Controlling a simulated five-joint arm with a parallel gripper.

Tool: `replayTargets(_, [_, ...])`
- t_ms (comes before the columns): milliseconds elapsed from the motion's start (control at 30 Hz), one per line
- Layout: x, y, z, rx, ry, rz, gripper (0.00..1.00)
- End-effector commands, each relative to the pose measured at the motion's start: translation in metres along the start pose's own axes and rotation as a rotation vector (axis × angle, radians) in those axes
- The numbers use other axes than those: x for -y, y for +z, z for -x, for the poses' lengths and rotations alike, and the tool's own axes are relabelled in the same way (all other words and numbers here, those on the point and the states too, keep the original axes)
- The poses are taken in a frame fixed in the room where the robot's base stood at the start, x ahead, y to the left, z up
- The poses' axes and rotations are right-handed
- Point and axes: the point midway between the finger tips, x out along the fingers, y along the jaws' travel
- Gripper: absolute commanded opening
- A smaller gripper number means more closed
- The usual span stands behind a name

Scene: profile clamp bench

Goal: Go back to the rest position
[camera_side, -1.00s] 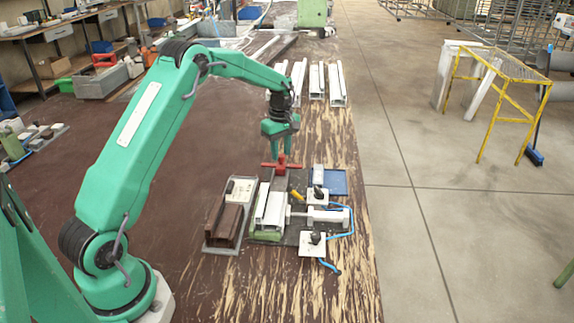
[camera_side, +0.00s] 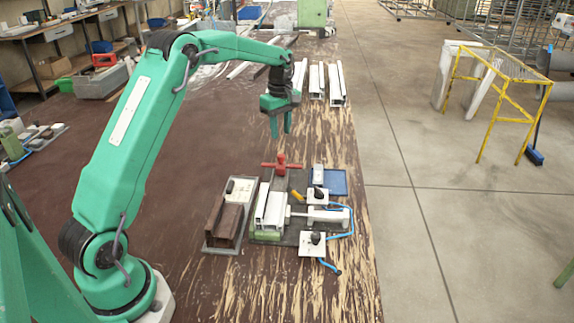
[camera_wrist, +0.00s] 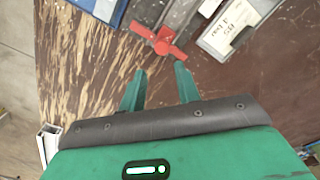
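My gripper (camera_side: 280,124) is in the air above the bench, behind and above the clamp fixture. In the wrist view my gripper (camera_wrist: 160,84) has its two fingers apart with nothing between them. The red handle (camera_side: 281,165) stands at the back of the fixture, below my fingertips and apart from them. It also shows in the wrist view (camera_wrist: 160,42), just beyond the fingertips. A white profile (camera_side: 270,208) lies in the fixture, with a white clamp cylinder (camera_side: 326,215) to its right.
A brown profile piece (camera_side: 224,222) lies on a grey plate left of the fixture. A blue tray (camera_side: 337,183) is at its back right. Several white profiles (camera_side: 336,85) lie farther back on the bench. The bench (camera_side: 190,220) is bare to the left.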

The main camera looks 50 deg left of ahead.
Motion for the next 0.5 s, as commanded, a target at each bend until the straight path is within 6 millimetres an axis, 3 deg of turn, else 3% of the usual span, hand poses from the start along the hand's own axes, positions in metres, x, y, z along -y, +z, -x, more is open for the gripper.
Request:
replayTargets(267, [0.003,0.005,0.008,-0.003,0.01,-0.028,0.32])
replayTargets(500, [0.019,0.026,0.04,-0.018,0.047,-0.153,0.32])
